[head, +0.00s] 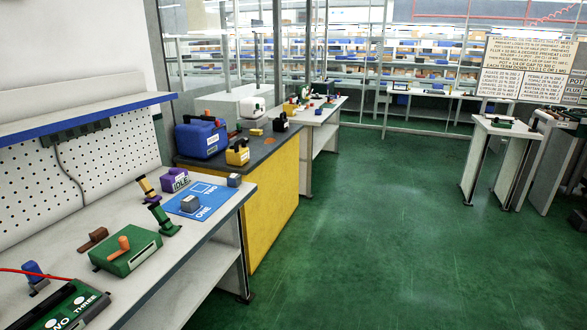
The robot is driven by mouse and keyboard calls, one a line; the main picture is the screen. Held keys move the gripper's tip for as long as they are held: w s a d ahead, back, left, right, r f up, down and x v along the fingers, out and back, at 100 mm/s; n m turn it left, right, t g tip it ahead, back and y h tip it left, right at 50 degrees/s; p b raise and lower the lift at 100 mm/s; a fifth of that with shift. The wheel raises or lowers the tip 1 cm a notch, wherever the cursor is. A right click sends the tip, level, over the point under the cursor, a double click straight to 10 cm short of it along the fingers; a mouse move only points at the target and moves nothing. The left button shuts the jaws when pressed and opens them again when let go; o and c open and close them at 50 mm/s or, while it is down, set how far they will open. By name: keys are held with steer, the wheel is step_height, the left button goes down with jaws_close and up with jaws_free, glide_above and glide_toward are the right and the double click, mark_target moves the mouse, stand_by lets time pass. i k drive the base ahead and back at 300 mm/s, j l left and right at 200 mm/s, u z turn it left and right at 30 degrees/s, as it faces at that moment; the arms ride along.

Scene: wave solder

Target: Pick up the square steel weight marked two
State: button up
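Two small grey blocks that look like steel weights are on the near left bench. One grey block (190,203) stands on a blue mat (182,212) printed ONE and TWO. The other grey block (234,181) stands at the mat's far right corner, near the bench's right edge. The word TWO is printed nearer this block, and ONE is nearer the bench's front edge. No mark on either block can be read, so I cannot tell which is marked two. My gripper is not in view.
On the same bench (213,224) are a purple IDLE block (174,180), a green post (163,219), a green box (126,252) and a green panel marked TWO and THREE (68,310). A yellow cabinet (270,205) adjoins it. The green floor (370,240) to the right is clear.

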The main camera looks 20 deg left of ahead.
mark_target(234, 181)
steer(key=i+u, duration=0.25)
steer(key=i, duration=0.25)
steer(key=i+l+u, duration=0.2)
steer(key=i, duration=0.3)
steer(key=i+l+u, duration=0.25)
steer(key=i, duration=0.2)
steer(key=i+l+u, duration=0.1)
steer(key=i+u, duration=0.35)
steer(key=i+l+u, duration=0.15)
steer(key=u, duration=0.3)
steer(key=i+l+u, duration=0.3)
steer(key=u, duration=0.15)
steer(key=i+l+u, duration=0.2)
steer(key=l+u, duration=0.3)
steer(key=i+l+u, duration=0.3)
steer(key=l, duration=0.15)
steer(key=k, duration=0.05)
